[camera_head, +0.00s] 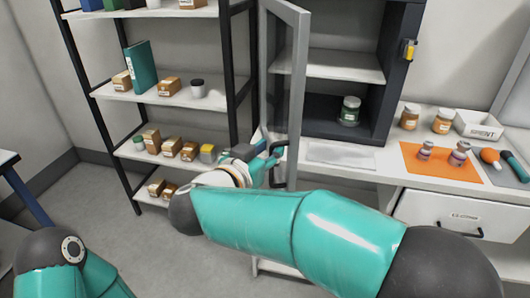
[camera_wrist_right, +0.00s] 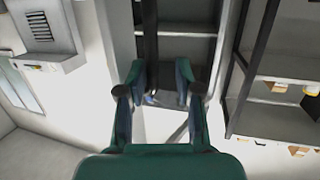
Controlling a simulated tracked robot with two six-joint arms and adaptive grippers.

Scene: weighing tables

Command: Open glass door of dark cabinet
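The dark cabinet (camera_head: 393,80) stands on the counter at the back. Its glass door (camera_head: 298,85), in a grey frame, is swung wide open and stands out toward me, seen nearly edge-on. A dark handle (camera_head: 278,152) is low on the door. My right gripper (camera_head: 264,155) is beside the handle, left of the door frame; contact cannot be told. In the right wrist view its two fingers (camera_wrist_right: 162,82) are apart, with no clear grip on anything. My left arm shows at the lower left, but its gripper is out of view.
A jar (camera_head: 349,111) stands inside the cabinet. An open shelf rack (camera_head: 165,95) with small boxes is left of the door. On the counter, right, are an orange mat (camera_head: 437,173), jars and a white bin (camera_head: 478,125). A drawer (camera_head: 440,215) is below.

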